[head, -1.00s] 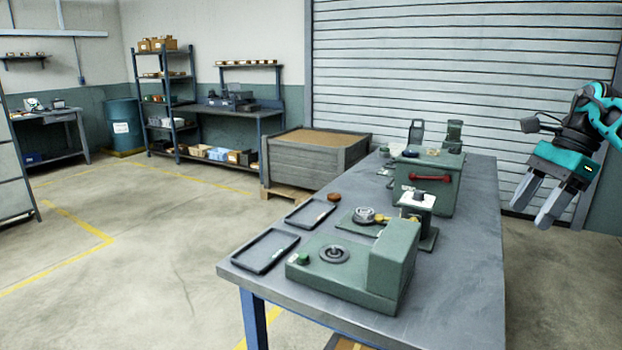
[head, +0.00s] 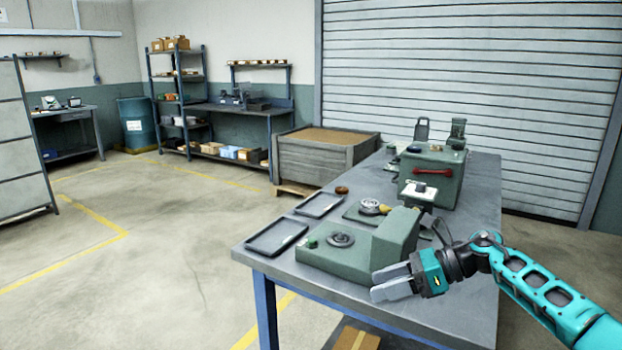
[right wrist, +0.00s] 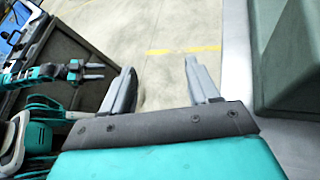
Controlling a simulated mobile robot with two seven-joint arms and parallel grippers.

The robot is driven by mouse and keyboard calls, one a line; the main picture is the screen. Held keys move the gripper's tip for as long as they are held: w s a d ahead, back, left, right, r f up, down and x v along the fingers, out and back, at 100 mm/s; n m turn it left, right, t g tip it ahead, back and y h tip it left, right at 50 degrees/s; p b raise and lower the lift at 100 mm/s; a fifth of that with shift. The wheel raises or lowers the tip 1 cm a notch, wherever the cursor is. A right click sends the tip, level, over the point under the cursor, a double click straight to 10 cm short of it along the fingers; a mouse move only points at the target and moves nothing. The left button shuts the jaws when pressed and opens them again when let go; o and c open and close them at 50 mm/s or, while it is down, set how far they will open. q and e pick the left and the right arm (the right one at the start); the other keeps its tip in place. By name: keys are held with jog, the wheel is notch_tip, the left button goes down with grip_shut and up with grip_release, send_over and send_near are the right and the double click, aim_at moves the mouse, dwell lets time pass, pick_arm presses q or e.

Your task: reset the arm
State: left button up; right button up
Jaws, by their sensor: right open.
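My right gripper (head: 377,284) is open and empty, with its two grey fingers apart, beside the front right side of the green ring grinder machine (head: 400,236). Whether it touches the machine cannot be told from the head view. In the right wrist view its fingers (right wrist: 160,66) have only floor between them, and a green housing (right wrist: 290,55) stands to the right. My left gripper (right wrist: 92,71) shows small at the left of the right wrist view, its two fingers apart and nothing between them. It is not in the head view.
The grey table (head: 450,300) carries two dark trays (head: 275,238) at its left edge, a green box with a red handle (head: 433,180) farther back, and small fixtures. A wooden crate (head: 325,155) stands behind it. The floor left of the table is clear.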

jog(key=s+a+f+m+t+y, duration=0.45)
jog(key=s+a+m+t, duration=0.35)
jog(key=m, duration=0.9)
jog(key=s+d+f+m+h, duration=0.3)
jog(key=s+f+m+h, duration=0.2)
jog(key=m, duration=0.5)
jog(key=s+d+f+m+h, duration=0.4)
jog(key=s+m, duration=0.4)
jog(key=m, duration=0.2)
jog(key=s+d+f+m+t+h, duration=0.1)
jog(key=s+d+f+m+h, duration=0.3)
jog(key=m, duration=0.6)
jog(key=s+f+h, duration=0.2)
jog(key=s+f, duration=0.1)
jog(key=f, duration=0.1)
jog(key=shift+s+f, duration=0.15)
jog(key=shift+f, duration=0.15)
jog(key=shift+d, duration=0.1)
